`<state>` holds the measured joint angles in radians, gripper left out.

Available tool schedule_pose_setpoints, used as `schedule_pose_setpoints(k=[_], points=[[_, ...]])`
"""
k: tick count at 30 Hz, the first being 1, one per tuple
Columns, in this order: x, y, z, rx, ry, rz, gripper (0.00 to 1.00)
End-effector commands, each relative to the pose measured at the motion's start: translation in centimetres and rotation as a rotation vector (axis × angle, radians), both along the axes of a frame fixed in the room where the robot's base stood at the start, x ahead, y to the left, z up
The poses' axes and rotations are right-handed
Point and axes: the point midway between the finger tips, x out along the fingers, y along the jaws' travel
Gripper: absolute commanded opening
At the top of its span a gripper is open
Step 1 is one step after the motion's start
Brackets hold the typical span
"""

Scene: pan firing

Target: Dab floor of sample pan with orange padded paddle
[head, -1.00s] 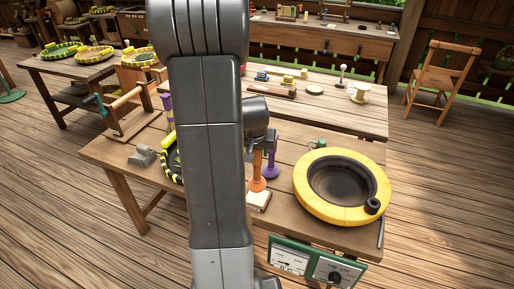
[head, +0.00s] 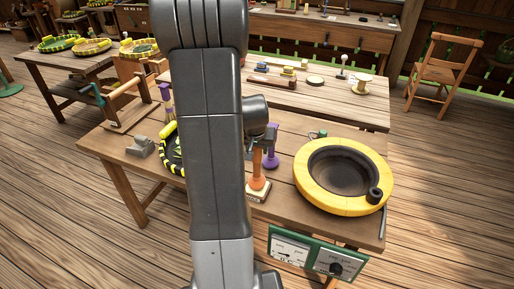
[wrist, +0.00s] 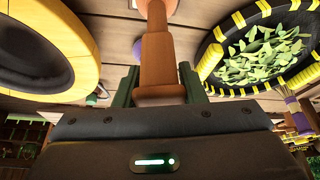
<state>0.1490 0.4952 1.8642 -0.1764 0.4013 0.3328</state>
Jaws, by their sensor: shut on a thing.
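My gripper (wrist: 158,88) is shut on the handle of the orange padded paddle (wrist: 157,50), which fills the middle of the wrist view. In the head view the orange paddle (head: 257,182) stands upright at a small pale block (head: 258,195); I cannot tell if they touch. A wide yellow-rimmed pan (head: 307,195) with a dark floor lies to its right. It shows at the left of the wrist view (wrist: 90,70). A black pan with yellow bands (head: 168,155) is mostly hidden behind my arm; the wrist view shows green leaves in it (wrist: 262,52). Which is the sample pan is unclear.
A purple-handled tool (head: 271,160) stands just behind the orange paddle. A small dark cylinder (head: 375,195) sits on the yellow pan's right rim. A grey block (head: 141,147) lies at left.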

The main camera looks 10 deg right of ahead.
Motion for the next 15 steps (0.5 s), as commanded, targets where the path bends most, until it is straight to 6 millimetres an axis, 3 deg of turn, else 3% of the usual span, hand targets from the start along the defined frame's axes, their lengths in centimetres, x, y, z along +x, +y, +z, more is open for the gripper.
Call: schedule_pose_setpoints(k=[15], points=[[0.04,0.0,-0.37,-0.001,-0.002,0.0,0.0]])
